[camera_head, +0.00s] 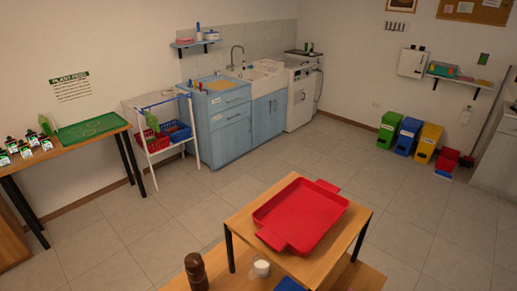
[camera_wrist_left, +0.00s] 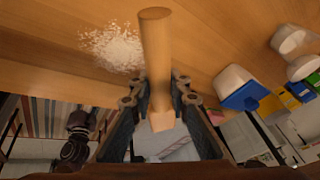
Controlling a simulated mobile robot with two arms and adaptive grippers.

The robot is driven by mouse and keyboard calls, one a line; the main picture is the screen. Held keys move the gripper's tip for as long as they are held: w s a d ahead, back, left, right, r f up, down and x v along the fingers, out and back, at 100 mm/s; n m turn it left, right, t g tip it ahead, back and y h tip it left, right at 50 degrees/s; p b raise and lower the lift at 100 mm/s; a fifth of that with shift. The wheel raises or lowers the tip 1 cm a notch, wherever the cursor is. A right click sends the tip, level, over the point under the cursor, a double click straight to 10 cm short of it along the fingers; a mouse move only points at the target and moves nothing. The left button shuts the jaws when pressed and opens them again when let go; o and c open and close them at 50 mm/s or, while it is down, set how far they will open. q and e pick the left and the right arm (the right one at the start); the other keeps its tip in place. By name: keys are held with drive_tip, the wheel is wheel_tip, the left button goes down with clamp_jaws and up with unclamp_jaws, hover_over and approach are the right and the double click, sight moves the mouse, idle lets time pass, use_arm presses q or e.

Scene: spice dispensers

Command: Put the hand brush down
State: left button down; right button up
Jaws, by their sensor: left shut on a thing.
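The hand brush shows only as a plain wooden handle (camera_wrist_left: 155,50) in the left wrist view; I cannot make out any bristles. My left gripper (camera_wrist_left: 160,97) is shut on this handle, with one finger on each side. The handle lies over a wooden surface (camera_wrist_left: 50,50) in the picture; I cannot tell whether it touches it. A patch of white powder (camera_wrist_left: 112,47) lies on that surface beside the handle. The head view shows neither the brush nor my grippers.
A blue item (camera_wrist_left: 245,96) and white containers (camera_wrist_left: 290,40) are right of the brush in the wrist view. In the head view, a red tray (camera_head: 300,215) covers much of a raised wooden stand. A dark brown mill (camera_head: 197,272) and a white container (camera_head: 261,268) stand below it.

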use_arm(q)
drive_tip(key=shift+w+r, duration=0.1)
drive_tip(key=shift+w, duration=0.15)
drive_tip(key=w+a+r+n+t+y+b, duration=0.1)
drive_tip(key=w+a+r+n+y+b, duration=0.2)
drive_tip(key=a+r+n+b, duration=0.2)
drive_tip(key=w+a+r+n+t+y+b, duration=0.1)
drive_tip(key=w+a+r+n+y+b, duration=0.2)
drive_tip(key=a+r+n+b, duration=0.3)
wheel_tip(320, 180, up, 7)
drive_tip(key=n+y+b, duration=0.1)
drive_tip(key=n+b, duration=0.2)
drive_tip(key=n, duration=0.5)
drive_tip(key=shift+w+a+r+n+t, duration=0.15)
drive_tip(key=shift+w+a+n+t, duration=0.15)
drive_tip(key=shift+w+n, duration=0.1)
drive_tip(key=shift+d, duration=0.1)
